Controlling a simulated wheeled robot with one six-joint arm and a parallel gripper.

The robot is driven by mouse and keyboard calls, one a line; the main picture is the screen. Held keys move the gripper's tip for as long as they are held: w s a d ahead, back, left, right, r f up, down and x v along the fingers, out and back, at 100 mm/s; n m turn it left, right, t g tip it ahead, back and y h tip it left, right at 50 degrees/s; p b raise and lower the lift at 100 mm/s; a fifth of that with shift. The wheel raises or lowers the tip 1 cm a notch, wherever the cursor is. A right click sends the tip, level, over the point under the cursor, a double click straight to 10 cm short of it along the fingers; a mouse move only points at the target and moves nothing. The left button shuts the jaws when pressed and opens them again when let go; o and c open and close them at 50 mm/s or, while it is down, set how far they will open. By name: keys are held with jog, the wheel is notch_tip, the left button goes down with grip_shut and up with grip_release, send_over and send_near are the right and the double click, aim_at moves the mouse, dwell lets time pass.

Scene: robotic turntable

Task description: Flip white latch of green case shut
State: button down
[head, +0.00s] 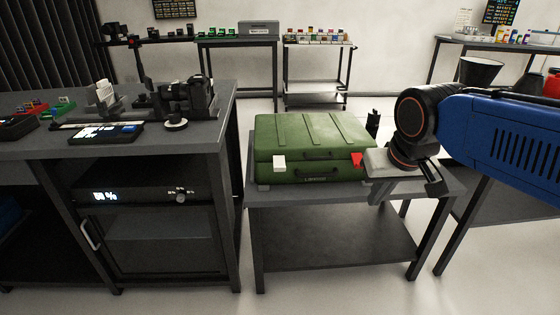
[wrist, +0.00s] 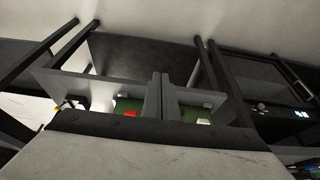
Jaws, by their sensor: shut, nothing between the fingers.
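The green case (head: 312,140) lies on a low grey table with its lid down. A white latch (head: 279,163) is at the left of its front and a red latch (head: 357,159) at the right. I cannot tell surely how far the white latch stands out. My gripper (head: 435,186) is at the right, in front of the table's right end, apart from the case. In the wrist view my gripper (wrist: 160,77) is shut and empty. Its fingers hide part of the green case (wrist: 130,104), between the red latch (wrist: 130,114) and the white latch (wrist: 203,121).
The low table (head: 340,197) has a lower shelf and open floor in front. A dark workbench (head: 150,140) with tools stands close on the left. A small black object (head: 373,124) stands behind the case's right end. Another table is at the right.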

jog(key=w+a+r, duration=0.6)
jog(key=w+a, duration=0.3)
jog(key=w, duration=0.3)
jog(key=r, duration=0.2)
send_over(280, 167)
jog(key=s, duration=0.6)
jog(key=shift+a+f, duration=0.1)
jog(key=shift+f, duration=0.1)
jog(key=shift+f, duration=0.15)
jog(key=x, duration=1.3)
jog(key=shift+f, duration=0.4)
